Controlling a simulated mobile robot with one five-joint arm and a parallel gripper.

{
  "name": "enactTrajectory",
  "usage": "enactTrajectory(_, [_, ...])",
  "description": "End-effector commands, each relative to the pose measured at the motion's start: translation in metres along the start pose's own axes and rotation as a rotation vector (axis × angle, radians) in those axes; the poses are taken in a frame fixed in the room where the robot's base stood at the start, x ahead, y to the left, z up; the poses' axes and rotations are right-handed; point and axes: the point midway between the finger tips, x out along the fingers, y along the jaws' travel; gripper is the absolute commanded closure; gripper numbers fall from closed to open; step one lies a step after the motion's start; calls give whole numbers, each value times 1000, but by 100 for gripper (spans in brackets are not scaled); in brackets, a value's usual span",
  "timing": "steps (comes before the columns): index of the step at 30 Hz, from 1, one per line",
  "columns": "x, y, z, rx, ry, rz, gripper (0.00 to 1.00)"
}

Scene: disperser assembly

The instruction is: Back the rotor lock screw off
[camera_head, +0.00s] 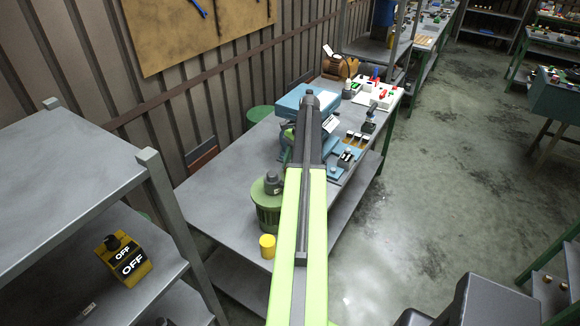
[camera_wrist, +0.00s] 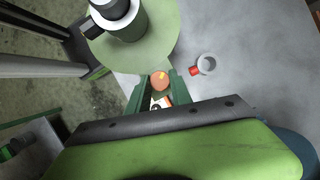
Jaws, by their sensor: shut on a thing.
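In the wrist view my gripper (camera_wrist: 160,80) has its two green fingers closed around a small round orange head with a yellow mark (camera_wrist: 159,81), which looks like the rotor lock screw. The head sits at the fingertips, by the rim of a pale green round body (camera_wrist: 150,52). A grey and black cylinder (camera_wrist: 118,18) stands on that body. How far the screw is threaded in cannot be seen. In the head view my lime-green arm reaches over the bench and hides the gripper and screw. A green drum-shaped unit with a grey top (camera_head: 267,205) stands left of the arm.
A yellow cup (camera_head: 267,246) stands near the grey bench's (camera_head: 215,195) front edge. Blue equipment (camera_head: 295,101) lies behind my arm. A grey ring with a red part (camera_wrist: 206,65) lies right of the fingers. A shelf with a yellow OFF box (camera_head: 124,260) is at left.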

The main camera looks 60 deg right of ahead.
Motion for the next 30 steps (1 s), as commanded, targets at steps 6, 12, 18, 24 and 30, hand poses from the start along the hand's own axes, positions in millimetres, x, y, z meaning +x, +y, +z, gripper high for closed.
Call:
enactTrajectory(6, [0, -3, 0, -174, 0, 73, 100])
enactTrajectory(12, [0, -3, 0, -301, 1, 126, 100])
enactTrajectory(18, [0, -3, 0, -387, 1, 161, 100])
enactTrajectory(24, [0, -4, 1, -429, 1, 178, 100])
enactTrajectory(30, [0, -3, 1, -442, 1, 183, 100])
